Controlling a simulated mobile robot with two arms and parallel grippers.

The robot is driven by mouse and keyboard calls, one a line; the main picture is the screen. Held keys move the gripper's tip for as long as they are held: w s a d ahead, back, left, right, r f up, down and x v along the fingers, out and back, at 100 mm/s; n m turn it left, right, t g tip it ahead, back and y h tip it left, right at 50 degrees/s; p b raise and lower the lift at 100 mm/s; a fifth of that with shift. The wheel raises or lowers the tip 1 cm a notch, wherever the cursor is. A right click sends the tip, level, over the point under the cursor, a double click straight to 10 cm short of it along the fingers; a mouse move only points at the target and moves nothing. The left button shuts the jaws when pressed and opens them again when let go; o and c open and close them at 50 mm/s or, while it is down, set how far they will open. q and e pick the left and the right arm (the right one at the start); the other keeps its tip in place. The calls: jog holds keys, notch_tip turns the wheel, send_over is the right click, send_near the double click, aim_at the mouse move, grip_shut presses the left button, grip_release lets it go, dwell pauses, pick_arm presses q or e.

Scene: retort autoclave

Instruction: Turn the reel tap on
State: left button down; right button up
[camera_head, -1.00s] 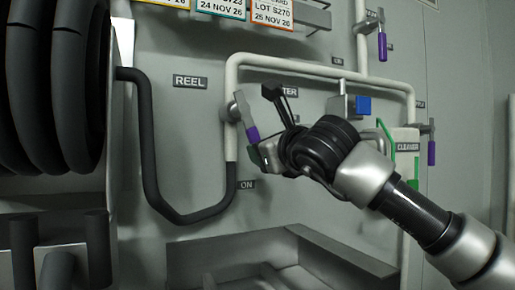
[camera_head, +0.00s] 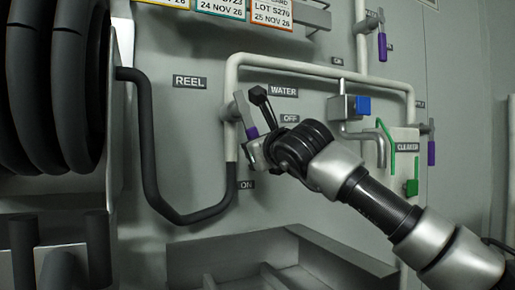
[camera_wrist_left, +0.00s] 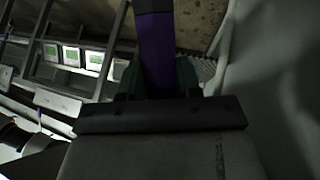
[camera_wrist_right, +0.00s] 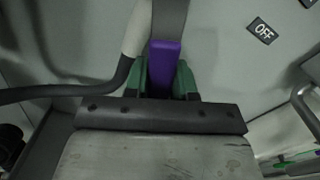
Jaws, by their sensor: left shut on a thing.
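The reel tap (camera_head: 244,112) is on the pale pipe right of the REEL label. Its grey lever with a purple end slants down and slightly right, above the ON label and left of the OFF label. My right gripper (camera_head: 255,148) is at the lever's lower end. In the right wrist view the purple end (camera_wrist_right: 163,65) lies between the green fingertips; I cannot tell whether they press on it. My left gripper (camera_wrist_left: 157,80) shows only in its wrist view, shut on a purple handle (camera_wrist_left: 156,50). What that handle belongs to is unclear.
Black reel hose (camera_head: 145,150) runs left of the tap. A blue-handled water tap (camera_head: 362,105) and a CLEANER holder (camera_head: 405,140) are to the right. A grey basin (camera_head: 280,245) lies below. Another purple-handled tap (camera_head: 432,150) is at far right.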

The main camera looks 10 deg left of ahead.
grip_shut()
jog(key=shift+a, duration=0.1)
jog(key=shift+s+a+f+m, duration=0.1)
jog(key=shift+s+a+m, duration=0.25)
jog(key=shift+m, duration=0.4)
jog(key=shift+s+a+f+m, duration=0.1)
jog(key=shift+s+a+m, duration=0.15)
jog(key=shift+a+m, duration=0.4)
jog(key=shift+s+a+f+m, duration=0.1)
jog(key=shift+s+a+m, duration=0.15)
jog(key=shift+m, duration=0.65)
jog(key=o, duration=0.7)
grip_release()
jog(key=shift+s, duration=0.1)
jog(key=shift+c, duration=0.2)
jog(key=shift+d, duration=0.1)
